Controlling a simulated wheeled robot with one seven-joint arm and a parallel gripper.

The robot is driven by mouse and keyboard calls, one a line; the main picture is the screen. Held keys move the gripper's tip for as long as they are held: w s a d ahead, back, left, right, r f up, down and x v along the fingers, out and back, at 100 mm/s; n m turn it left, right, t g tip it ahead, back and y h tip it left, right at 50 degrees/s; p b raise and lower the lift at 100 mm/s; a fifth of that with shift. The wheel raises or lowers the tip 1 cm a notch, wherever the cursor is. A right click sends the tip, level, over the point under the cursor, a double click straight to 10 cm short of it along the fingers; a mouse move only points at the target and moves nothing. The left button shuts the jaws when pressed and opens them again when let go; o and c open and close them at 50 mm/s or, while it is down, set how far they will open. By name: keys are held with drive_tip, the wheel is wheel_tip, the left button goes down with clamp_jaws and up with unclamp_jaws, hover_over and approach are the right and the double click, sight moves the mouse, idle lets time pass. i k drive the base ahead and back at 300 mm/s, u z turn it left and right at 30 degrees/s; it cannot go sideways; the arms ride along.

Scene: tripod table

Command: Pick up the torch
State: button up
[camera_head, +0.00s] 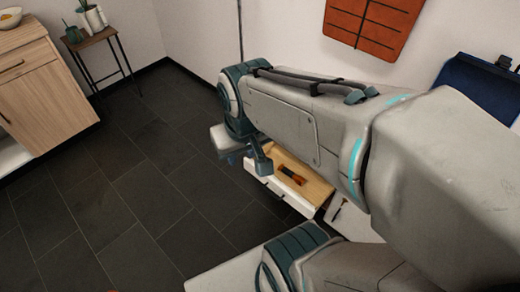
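A small orange and black object (291,175), which looks like the torch, lies on the light wooden surface of a low white drawer or cabinet (311,183). It is small in the head view and its details are hard to make out. My gripper (247,163) is at the end of my arm, left of the torch in the picture and apart from it in the view. My own wrist and arm links hide part of the gripper and the right part of the wooden surface. I cannot make out the opening between the fingers.
A wooden cabinet (45,95) with a bowl (10,17) stands at the left. A small side table (92,40) with a plant and a cup is by the wall. The dark tiled floor (140,190) between is clear. A blue case (470,80) is at the right.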

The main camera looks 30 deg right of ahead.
sight(298, 180)
drive_tip(key=u, duration=0.05)
drive_tip(key=k, duration=1.15)
drive_tip(key=z, duration=0.95)
drive_tip(key=i, duration=1.25)
drive_tip(key=u, duration=0.35)
